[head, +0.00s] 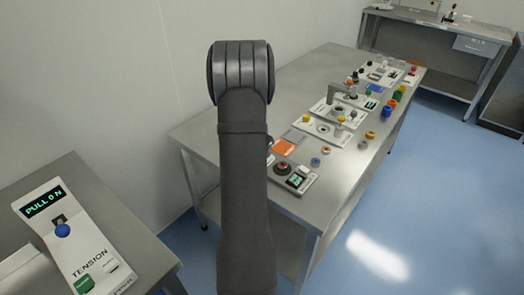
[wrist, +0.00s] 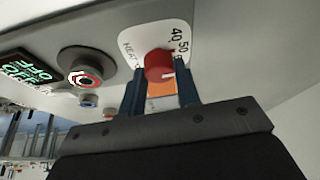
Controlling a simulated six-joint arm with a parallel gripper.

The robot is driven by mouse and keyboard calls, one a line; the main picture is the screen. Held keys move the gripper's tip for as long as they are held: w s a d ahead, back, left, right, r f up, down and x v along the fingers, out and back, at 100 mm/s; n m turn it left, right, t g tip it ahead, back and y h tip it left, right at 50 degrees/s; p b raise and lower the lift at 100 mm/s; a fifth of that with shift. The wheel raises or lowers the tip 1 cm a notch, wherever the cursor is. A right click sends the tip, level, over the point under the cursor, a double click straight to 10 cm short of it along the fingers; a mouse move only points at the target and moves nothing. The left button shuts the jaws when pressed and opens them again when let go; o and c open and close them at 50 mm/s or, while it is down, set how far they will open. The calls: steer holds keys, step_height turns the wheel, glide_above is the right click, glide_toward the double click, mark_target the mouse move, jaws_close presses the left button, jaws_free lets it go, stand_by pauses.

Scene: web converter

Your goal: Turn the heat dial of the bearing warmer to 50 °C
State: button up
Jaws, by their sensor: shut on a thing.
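In the wrist view the heat dial (wrist: 157,64) is a red round knob on a white label plate (wrist: 140,43). The label reads HEAT, with 40 and 50 printed beside the knob on its upper right. My gripper (wrist: 160,82) has its two dark blue fingers on either side of the knob and is shut on it. A pale mark shows on the knob's right edge, near the 50; its exact aim is hard to read. A dark display (wrist: 27,70) with green text, seen upside down, sits at the left.
In the head view a long steel bench (head: 290,90) carries several panels and coloured parts. A tension unit (head: 72,235) stands on the table at lower left. The blue floor at right is clear.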

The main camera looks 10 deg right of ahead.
steer(key=o, duration=1)
steer(key=v, duration=1.7)
steer(key=shift+r, duration=0.25)
steer(key=x, duration=1.7)
steer(key=shift+f, duration=0.25)
